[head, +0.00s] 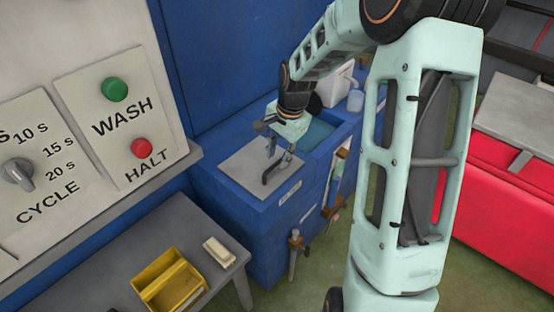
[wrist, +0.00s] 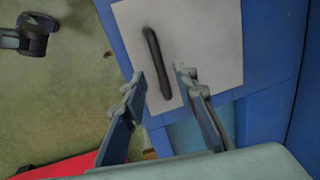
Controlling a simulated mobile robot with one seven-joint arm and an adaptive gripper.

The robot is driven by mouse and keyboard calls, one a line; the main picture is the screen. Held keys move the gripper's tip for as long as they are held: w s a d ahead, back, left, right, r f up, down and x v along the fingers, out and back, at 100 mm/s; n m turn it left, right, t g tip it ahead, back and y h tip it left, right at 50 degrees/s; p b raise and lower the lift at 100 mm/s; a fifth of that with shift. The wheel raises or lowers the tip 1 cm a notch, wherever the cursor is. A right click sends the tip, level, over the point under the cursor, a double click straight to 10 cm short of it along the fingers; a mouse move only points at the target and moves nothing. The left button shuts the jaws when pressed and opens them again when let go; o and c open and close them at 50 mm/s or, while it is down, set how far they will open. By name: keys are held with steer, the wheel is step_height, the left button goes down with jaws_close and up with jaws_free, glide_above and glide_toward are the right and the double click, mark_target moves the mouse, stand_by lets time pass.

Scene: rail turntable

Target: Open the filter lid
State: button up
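The filter lid (head: 245,165) is a flat light-grey square plate on top of the blue cabinet. It lies flat, and it also shows in the wrist view (wrist: 215,35). A dark bar handle (head: 276,172) is fixed on it, and its full length shows in the wrist view (wrist: 155,58). My gripper (head: 277,152) is over the lid near the handle. In the wrist view my gripper (wrist: 159,78) has its two fingers apart, with nothing held. One end of the handle appears between the fingertips; whether they touch it I cannot tell.
An open basin (head: 320,133) with blue liquid adjoins the lid. A control panel (head: 105,115) with WASH and HALT buttons is at left. A grey table (head: 95,255) holds a yellow bin (head: 170,283) and a pale block (head: 219,251). A red chest (head: 500,195) stands at right.

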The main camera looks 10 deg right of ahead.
steer(key=shift+w+a+f, duration=0.1)
steer(key=shift+f, duration=0.5)
steer(key=shift+w+a+f, duration=0.1)
steer(key=shift+f, duration=0.45)
jaws_close()
